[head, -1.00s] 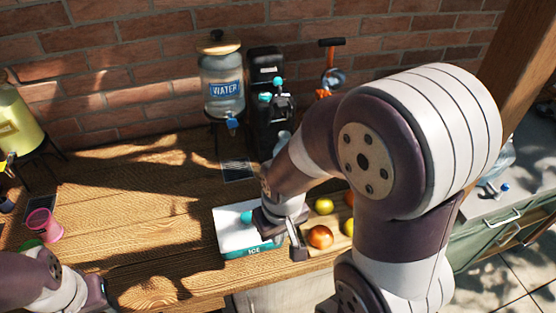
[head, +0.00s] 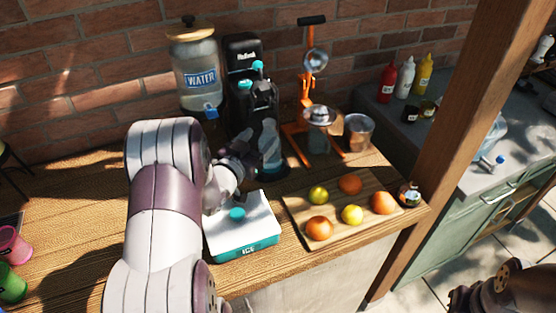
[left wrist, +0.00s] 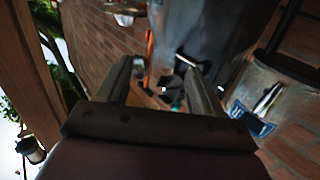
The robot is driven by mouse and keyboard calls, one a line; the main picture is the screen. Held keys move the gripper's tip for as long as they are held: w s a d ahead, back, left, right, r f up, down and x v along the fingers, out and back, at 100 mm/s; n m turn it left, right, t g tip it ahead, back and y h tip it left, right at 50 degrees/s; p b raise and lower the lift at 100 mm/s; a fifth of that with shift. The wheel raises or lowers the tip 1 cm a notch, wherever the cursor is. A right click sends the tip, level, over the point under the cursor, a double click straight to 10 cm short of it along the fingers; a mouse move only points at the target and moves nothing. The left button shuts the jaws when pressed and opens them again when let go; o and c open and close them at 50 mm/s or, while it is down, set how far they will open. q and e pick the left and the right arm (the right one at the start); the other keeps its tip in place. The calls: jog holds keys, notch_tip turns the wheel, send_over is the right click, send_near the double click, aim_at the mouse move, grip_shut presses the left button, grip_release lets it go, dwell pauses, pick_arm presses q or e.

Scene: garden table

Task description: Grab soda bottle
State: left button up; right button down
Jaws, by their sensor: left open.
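The clear soda bottle (head: 269,148) stands upright at the front of the black soda machine (head: 245,90), against the back wall. My left gripper (head: 246,148) is at the machine's front, just left of the bottle, with its jaws apart. Dark gripper parts and the dark machine overlap there, so I cannot tell whether the fingers touch the bottle. In the left wrist view the two fingers (left wrist: 160,85) are spread, with the dark machine (left wrist: 205,35) beyond them. The bottle is not clear in that view. My right gripper is out of view.
A water jar (head: 196,75) stands left of the machine, an orange juicer (head: 313,85) right of it. A closed ice box (head: 240,236) and a cutting board (head: 300,207) with several fruits lie in front. A wooden post (head: 440,150) rises at right.

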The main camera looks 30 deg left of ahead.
aim_at(266, 127)
pick_arm(q)
jog(key=shift+a+r+t, duration=0.1)
jog(key=shift+r+t, duration=0.1)
jog(key=shift+t, duration=0.1)
jog(key=w, duration=0.2)
jog(key=w+p, duration=0.1)
jog(key=w, duration=0.1)
jog(key=w+p, duration=0.1)
jog(key=w, duration=0.2)
jog(key=shift+a+r, duration=0.1)
jog(key=shift+a, duration=0.15)
jog(key=shift+d, duration=0.1)
jog(key=shift+c, duration=0.9)
grip_shut()
